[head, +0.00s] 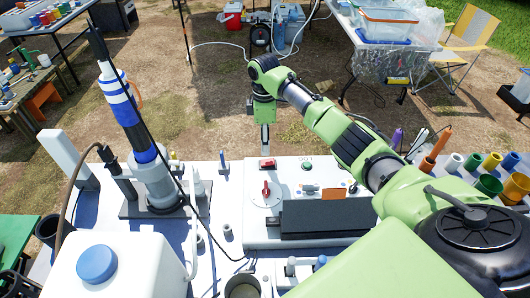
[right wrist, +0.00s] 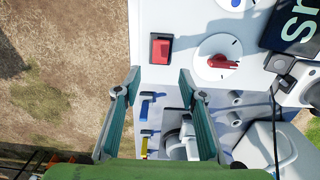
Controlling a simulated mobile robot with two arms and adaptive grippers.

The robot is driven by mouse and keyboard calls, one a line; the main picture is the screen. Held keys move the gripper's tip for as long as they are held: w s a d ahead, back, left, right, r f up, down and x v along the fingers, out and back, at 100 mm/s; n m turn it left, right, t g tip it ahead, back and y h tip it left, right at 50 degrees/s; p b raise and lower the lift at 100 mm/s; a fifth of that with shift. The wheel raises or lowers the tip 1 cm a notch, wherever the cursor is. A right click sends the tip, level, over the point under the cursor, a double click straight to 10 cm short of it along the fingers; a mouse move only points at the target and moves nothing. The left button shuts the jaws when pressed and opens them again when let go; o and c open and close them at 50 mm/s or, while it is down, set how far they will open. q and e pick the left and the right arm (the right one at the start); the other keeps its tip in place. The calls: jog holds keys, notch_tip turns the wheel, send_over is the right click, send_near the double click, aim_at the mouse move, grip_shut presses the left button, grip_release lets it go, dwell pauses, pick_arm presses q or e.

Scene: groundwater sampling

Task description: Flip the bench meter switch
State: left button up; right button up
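The bench meter (head: 255,232) is a white box on the white table, with a dark raised block on top. Its red rocker switch (head: 267,163) is at the far left of its top face; in the right wrist view the switch (right wrist: 160,48) lies just beyond the fingertips. A red rotary knob (head: 265,188) sits nearer, and it shows in the right wrist view (right wrist: 221,62). My right gripper (head: 265,146) hangs fingers down near the switch, apparently apart from it. In the right wrist view its fingers (right wrist: 159,75) are spread with nothing between them. My left gripper is out of view.
A striped blue and white cylinder (head: 118,100) in a stand and a white container with a blue cap (head: 97,263) stand left of the meter. Colored cups (head: 492,162) are at right. A dark cable crosses the table. Open ground lies beyond its far edge.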

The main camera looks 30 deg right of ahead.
jog(key=shift+r, duration=2.1)
